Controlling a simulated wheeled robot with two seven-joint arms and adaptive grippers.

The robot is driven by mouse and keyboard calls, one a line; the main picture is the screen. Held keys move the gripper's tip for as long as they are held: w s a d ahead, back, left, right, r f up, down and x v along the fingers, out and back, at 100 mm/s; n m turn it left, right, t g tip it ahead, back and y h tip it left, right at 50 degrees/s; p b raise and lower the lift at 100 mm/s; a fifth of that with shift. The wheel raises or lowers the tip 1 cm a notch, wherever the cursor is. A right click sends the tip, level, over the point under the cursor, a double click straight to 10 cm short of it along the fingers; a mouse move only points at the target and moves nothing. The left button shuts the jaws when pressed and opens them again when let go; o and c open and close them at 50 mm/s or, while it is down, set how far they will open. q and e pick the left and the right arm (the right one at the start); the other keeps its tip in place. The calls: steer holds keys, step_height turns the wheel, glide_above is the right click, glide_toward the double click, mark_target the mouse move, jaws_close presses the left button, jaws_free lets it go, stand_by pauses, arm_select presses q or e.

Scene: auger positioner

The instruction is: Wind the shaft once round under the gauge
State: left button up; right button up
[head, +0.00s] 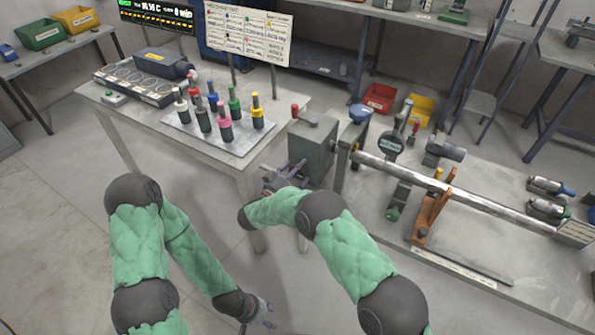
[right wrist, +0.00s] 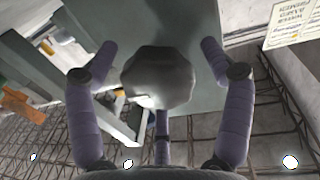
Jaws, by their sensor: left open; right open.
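The long steel shaft (head: 470,198) runs from a grey-green housing (head: 312,150) across the right-hand table. The round dial gauge (head: 390,146) stands beside the shaft near the housing. My right gripper (head: 285,176) is open at the near-left side of the housing. In the right wrist view a grey faceted knob (right wrist: 160,78) lies between the spread fingers of my right gripper (right wrist: 159,50). I cannot tell whether they touch it. The housing (right wrist: 165,22) lies behind the knob. My left gripper (head: 264,314) is open and empty, low over the floor.
An orange bracket (head: 432,208) stands by the shaft. A red-topped lever (head: 295,111) is by the housing. The left table (head: 130,112) holds a tray (head: 190,135) of several coloured-topped tools. Red (head: 378,98) and yellow (head: 417,108) bins stand behind. Floor around my left gripper is clear.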

steer(key=c, duration=1.2)
steer(key=shift+r, duration=0.15)
steer(key=m, duration=0.3)
steer(key=m+b, duration=0.1)
steer(key=m, duration=0.2)
steer(key=shift+r+m+y, duration=0.1)
steer(key=shift+m+y, duration=0.2)
steer(key=m+b, duration=0.1)
steer(key=m, duration=0.3)
steer(key=shift+d+m+y+b, duration=0.15)
steer(key=shift+m+y+b, duration=0.25)
steer(key=o, duration=0.9)
steer(key=shift+c, duration=0.2)
steer(key=o, duration=0.3)
steer(key=shift+d, duration=0.1)
steer(key=shift+o, duration=0.2)
